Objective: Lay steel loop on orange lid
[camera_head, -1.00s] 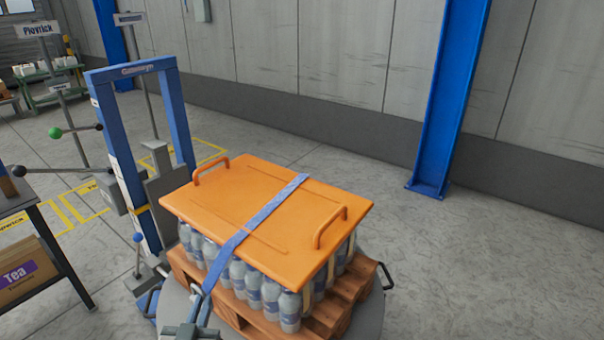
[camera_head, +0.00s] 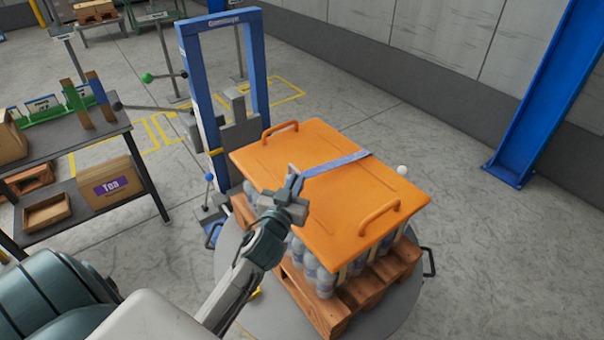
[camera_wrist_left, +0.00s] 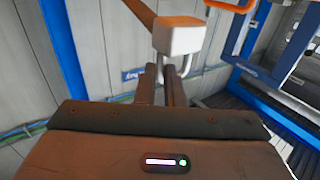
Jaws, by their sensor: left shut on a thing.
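The orange lid (camera_head: 340,205) lies on a pack of bottles, with a raised handle at each end. A blue strap (camera_head: 338,165) runs from my left gripper (camera_head: 293,190) across the lid to its far edge. The gripper is over the lid's near left part, shut on the steel loop at the strap's end. In the left wrist view the steel loop (camera_wrist_left: 187,68) shows under a pale block, at the tips of the close-set fingers (camera_wrist_left: 160,88). The head view does not show whether the loop touches the lid. My right gripper is out of view.
The bottles (camera_head: 322,280) stand on a wooden pallet (camera_head: 328,313) on a round grey turntable (camera_head: 405,305). A blue frame (camera_head: 196,95) with levers stands behind left. A dark table (camera_head: 75,135) with boxes is at left.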

